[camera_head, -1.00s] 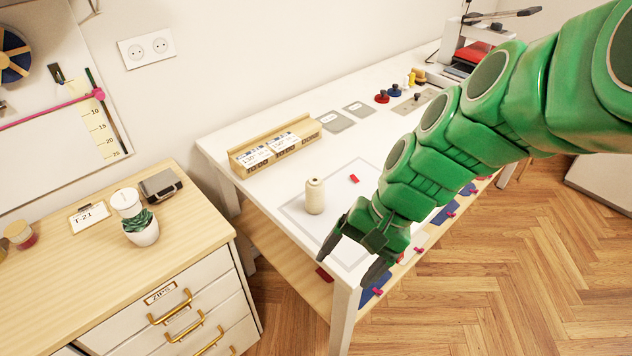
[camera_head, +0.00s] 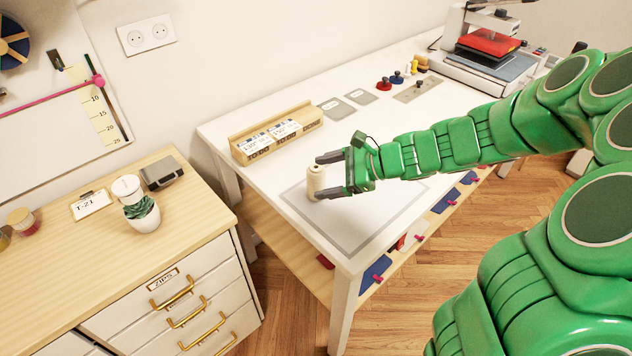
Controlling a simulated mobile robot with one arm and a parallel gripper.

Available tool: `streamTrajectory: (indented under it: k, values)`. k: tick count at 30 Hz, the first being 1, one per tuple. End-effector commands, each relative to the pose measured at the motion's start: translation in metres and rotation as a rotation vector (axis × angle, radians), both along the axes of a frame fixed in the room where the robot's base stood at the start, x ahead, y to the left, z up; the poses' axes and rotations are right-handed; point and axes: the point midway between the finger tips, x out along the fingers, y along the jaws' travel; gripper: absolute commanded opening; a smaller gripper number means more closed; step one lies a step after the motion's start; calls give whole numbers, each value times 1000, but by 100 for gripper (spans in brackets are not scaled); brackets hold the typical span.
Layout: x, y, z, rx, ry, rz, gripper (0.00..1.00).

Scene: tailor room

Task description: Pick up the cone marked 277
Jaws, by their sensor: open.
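A cream thread cone (camera_head: 313,181) stands upright on the white table (camera_head: 240,195), near the upper left of a grey outlined rectangle. No number can be read on it at this size. My gripper (camera_head: 322,176) reaches in from the right, low over the table. Its dark fingers are open, and in this view they lie on either side of the cone, partly covering it. I cannot tell whether either finger touches it.
A wooden holder (camera_head: 275,138) with white labels stands behind the cone. A drawer cabinet (camera_head: 185,190) with a potted plant (camera_head: 141,213) is at left.

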Motion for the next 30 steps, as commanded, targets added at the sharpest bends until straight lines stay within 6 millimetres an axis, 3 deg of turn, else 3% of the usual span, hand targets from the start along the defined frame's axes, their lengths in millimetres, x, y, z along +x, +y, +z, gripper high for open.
streamTrajectory:
  k: [9,17,30]
  values:
    - [50,-24,-42,116,197,-245,80]
    - [57,-21,-66,178,340,-330,80]
    - [64,0,-76,187,356,-336,80]
